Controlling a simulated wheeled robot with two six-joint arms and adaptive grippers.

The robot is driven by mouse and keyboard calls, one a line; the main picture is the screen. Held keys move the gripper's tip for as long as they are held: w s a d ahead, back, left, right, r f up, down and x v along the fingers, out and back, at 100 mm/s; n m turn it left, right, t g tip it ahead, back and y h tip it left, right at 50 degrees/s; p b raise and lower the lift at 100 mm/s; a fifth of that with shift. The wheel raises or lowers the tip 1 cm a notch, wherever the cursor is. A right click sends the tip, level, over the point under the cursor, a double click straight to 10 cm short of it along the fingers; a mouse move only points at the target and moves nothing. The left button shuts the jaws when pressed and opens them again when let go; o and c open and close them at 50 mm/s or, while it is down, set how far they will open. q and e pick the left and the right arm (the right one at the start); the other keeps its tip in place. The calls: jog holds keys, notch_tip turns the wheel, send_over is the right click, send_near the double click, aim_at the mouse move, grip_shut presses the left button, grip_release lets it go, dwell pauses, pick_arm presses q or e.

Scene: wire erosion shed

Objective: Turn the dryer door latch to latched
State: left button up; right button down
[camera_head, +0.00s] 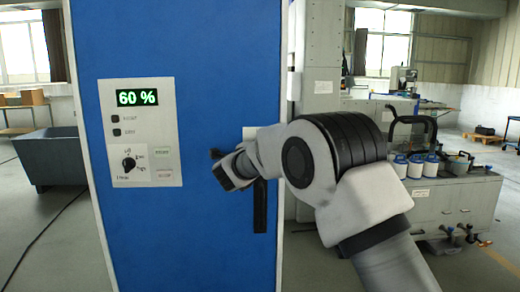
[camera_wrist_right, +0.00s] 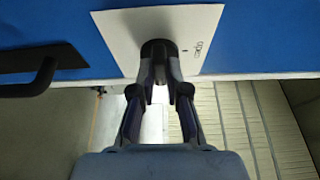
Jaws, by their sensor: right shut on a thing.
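The dryer is a tall blue cabinet (camera_head: 205,60) in the head view. The dryer door latch (camera_wrist_right: 158,47) is a dark knob on a white plate (camera_wrist_right: 112,25) in the right wrist view. My right gripper (camera_wrist_right: 159,72) is shut on this knob, with one finger on each side. The knob's pointing direction is hidden by the fingers. Small dark lettering (camera_wrist_right: 196,48) and a dot show on the plate. My left gripper is not in view.
A black door handle (camera_head: 260,207) sits below the plate in the head view; it also shows at left in the wrist view (camera_wrist_right: 35,80). A control panel (camera_head: 140,130) reading 60 % is left of the arm. A bench with bottles (camera_head: 415,167) stands at right.

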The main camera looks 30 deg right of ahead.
jog(key=c, duration=1.2)
grip_release()
jog(key=shift+d, duration=0.1)
jog(key=v, duration=1.2)
